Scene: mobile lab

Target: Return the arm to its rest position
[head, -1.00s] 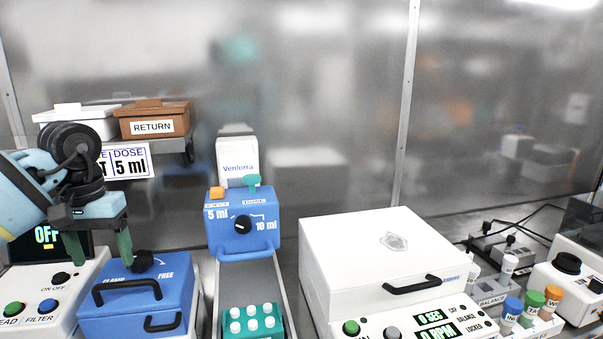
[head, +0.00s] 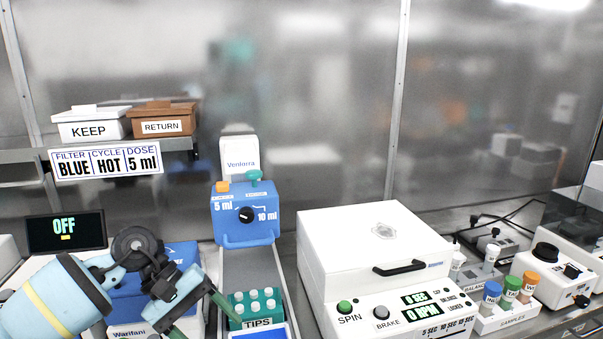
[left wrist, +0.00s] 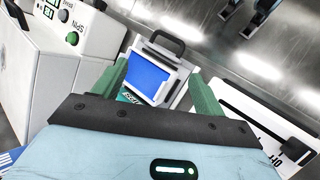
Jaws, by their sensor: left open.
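My left arm comes in from the lower left in the head view. Its gripper (head: 203,318) has green fingers spread apart, with nothing between them, in front of the blue clamp box (head: 187,256) and just left of the tips rack (head: 257,307). The arm hides much of the blue box. In the left wrist view the open fingers (left wrist: 160,88) frame a white case with a blue panel (left wrist: 151,76), which lies beyond them. My right gripper is in neither view.
A white centrifuge (head: 350,250) stands right of the tips lane. The blue dispenser (head: 245,215) stands behind the rack. A shelf at upper left holds the KEEP box (head: 88,131) and the RETURN box (head: 161,127). A samples rack (head: 500,318) stands at the far right.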

